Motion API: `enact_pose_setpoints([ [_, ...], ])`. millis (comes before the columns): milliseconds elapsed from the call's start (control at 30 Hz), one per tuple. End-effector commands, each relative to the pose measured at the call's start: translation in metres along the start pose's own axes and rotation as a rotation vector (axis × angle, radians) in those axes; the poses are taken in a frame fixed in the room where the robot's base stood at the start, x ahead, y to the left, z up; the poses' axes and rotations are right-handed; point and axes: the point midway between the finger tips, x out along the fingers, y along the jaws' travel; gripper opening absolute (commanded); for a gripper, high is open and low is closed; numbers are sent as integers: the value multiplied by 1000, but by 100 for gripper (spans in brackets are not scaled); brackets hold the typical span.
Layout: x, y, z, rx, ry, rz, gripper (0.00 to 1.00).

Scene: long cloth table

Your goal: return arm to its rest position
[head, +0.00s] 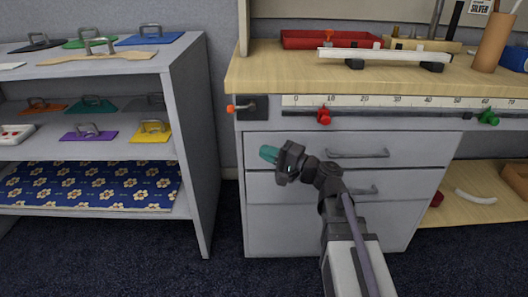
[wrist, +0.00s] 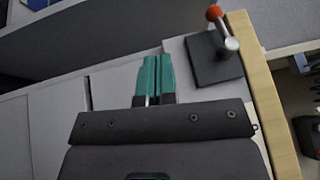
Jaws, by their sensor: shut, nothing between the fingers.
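My gripper (head: 268,153) is in front of the grey drawer cabinet (head: 285,230), near the upper left of its drawer fronts. Its green fingers are shut with nothing between them. In the wrist view my gripper (wrist: 159,62) shows its two green fingers side by side, touching, over the pale cabinet front. My arm reaches up from the bottom of the head view and bends left at the wrist. The gripper appears apart from the cabinet, though the exact gap cannot be told.
A lever with an orange knob (head: 231,108) sits on a dark plate (wrist: 213,62) at the cabinet's upper left. A ruler rail (head: 400,103) with a red clamp (head: 323,116) and a green clamp (head: 488,118) runs under the wooden top (head: 270,75). A grey shelf unit (head: 185,100) stands left. Dark carpet lies below.

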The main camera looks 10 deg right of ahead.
Motion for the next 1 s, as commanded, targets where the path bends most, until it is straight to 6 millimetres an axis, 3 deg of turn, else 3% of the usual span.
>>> enact_pose_setpoints([
  [167,0,7,6,-18,-32,43,0],
  [267,-8,40,21,-93,-102,229,0],
  [433,-52,112,57,-256,-284,768,0],
  [600,-110,142,74,-361,-410,1230,0],
  [767,-158,133,83,-456,-479,1601,0],
  [833,-146,104,96,-515,-520,1648,0],
  [1000,-141,42,95,-506,-509,1646,0],
])
